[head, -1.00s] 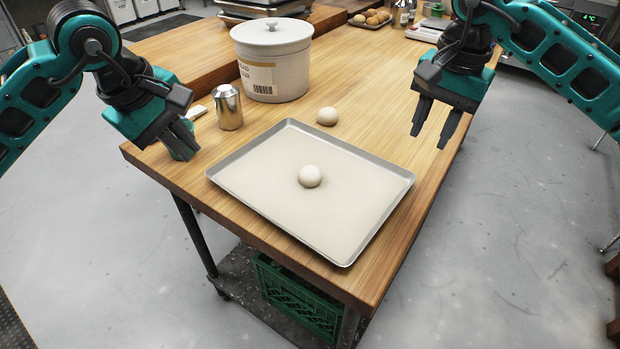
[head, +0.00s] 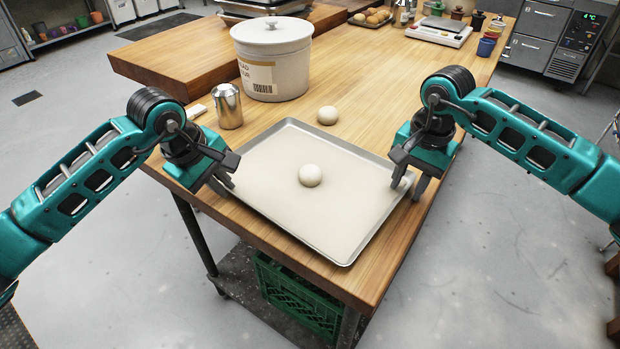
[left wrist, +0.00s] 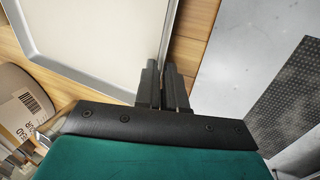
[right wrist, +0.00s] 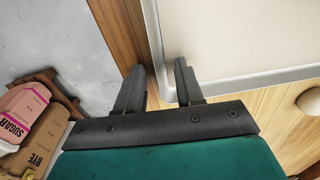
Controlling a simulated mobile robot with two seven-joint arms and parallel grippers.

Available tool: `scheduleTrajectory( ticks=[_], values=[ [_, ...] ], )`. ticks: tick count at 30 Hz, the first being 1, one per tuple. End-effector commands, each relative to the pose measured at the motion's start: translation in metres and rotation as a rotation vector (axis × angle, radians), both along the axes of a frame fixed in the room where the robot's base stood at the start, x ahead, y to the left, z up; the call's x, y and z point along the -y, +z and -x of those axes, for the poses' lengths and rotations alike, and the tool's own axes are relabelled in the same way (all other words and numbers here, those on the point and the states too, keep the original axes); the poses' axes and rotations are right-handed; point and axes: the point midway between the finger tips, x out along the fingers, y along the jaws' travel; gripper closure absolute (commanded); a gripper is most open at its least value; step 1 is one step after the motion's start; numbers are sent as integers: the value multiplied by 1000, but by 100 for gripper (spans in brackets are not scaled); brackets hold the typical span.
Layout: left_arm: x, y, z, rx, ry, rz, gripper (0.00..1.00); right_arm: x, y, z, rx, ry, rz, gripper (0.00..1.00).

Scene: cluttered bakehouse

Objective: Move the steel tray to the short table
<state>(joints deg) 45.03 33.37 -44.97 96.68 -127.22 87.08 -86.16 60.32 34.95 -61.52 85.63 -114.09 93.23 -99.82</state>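The steel tray (head: 325,222), with a pale lining, lies flat on a wooden table near its front corner. A round dough ball (head: 310,176) sits on it. My left gripper (head: 223,186) is at the tray's left edge, its fingers close together with the rim between them in the left wrist view (left wrist: 162,75); it looks shut on the rim. My right gripper (head: 408,184) is at the right edge. Its fingers are apart, on either side of the rim in the right wrist view (right wrist: 158,85). I cannot tell which surface is the short table.
Behind the tray are another dough ball (head: 327,115), a metal shaker (head: 228,106) and a large white tub (head: 272,60). A scale (head: 439,32) stands farther back. A green crate (head: 298,300) is on the shelf below. Open floor (head: 510,240) lies to the right.

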Motion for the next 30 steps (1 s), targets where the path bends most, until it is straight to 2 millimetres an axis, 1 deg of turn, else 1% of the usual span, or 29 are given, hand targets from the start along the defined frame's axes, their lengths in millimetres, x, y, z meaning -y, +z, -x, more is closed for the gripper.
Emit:
scheduleTrajectory(
  ticks=[8, 11, 18, 20, 30],
  values=[
    [0, -1, 0, 0, 0, 0, 91, 0, -1, 0, 0, 0, 0, 63],
    [0, -1, 0, 0, 0, 0, 99, 0, -1, 0, 0, 0, 0, 72],
    [0, -1, 0, 0, 0, 0, 100, 0, -1, 0, 1, 0, 1, 95],
    [0, -1, 0, 0, 0, 0, 100, 0, -1, 0, 1, 0, 1, 100],
    [0, 0, 0, 1, 0, 1, 100, 0, -1, 0, 0, 1, 1, 100]
  ],
)
